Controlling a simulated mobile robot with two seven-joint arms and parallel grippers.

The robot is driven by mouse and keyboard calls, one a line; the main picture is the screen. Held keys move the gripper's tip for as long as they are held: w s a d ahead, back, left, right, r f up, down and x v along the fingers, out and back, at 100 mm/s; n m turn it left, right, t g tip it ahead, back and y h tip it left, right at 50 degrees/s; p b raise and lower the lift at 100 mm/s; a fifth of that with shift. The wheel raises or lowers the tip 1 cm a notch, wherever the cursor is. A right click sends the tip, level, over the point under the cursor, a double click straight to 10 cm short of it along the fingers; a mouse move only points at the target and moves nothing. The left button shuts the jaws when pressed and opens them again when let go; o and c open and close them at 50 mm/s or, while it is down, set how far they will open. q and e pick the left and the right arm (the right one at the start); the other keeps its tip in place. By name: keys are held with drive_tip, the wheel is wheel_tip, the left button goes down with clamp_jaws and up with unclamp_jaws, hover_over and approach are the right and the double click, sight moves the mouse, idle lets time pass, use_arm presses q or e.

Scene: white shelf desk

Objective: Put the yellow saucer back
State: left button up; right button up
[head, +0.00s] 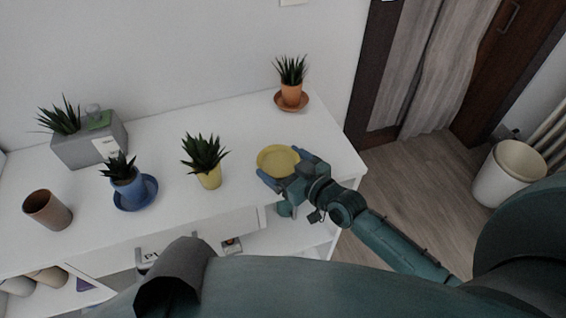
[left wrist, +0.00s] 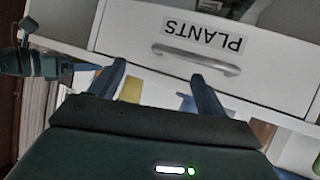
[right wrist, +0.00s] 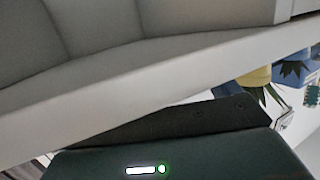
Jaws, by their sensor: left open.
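The yellow saucer (head: 278,160) is at the right part of the white desk top, right of the yellow pot (head: 209,180) with a spiky plant. My right gripper (head: 287,172) is at the saucer's near right side, its fingers by the rim; I cannot tell whether they are clamped on it or whether the saucer touches the desk.
A blue pot (head: 130,186) stands on a blue saucer, and an orange pot (head: 291,95) on an orange saucer. An empty brown pot (head: 47,209) and a grey planter (head: 90,146) are at the left. The desk's middle back is clear. A white bin (head: 507,172) stands right.

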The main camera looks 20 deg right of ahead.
drive_tip(key=shift+o, duration=1.1)
drive_tip(key=shift+r, duration=0.25)
drive_tip(key=v, duration=1.1)
drive_tip(key=s+a+f+m+g+h, duration=0.1)
drive_tip(key=s+a+f+g+h, duration=0.1)
drive_tip(key=s+a+f, duration=0.3)
drive_tip(key=s+a, duration=0.1)
drive_tip(key=s, duration=0.2)
drive_tip(key=shift+f+m+g+p, duration=0.2)
drive_tip(key=shift+m+g+p, duration=0.2)
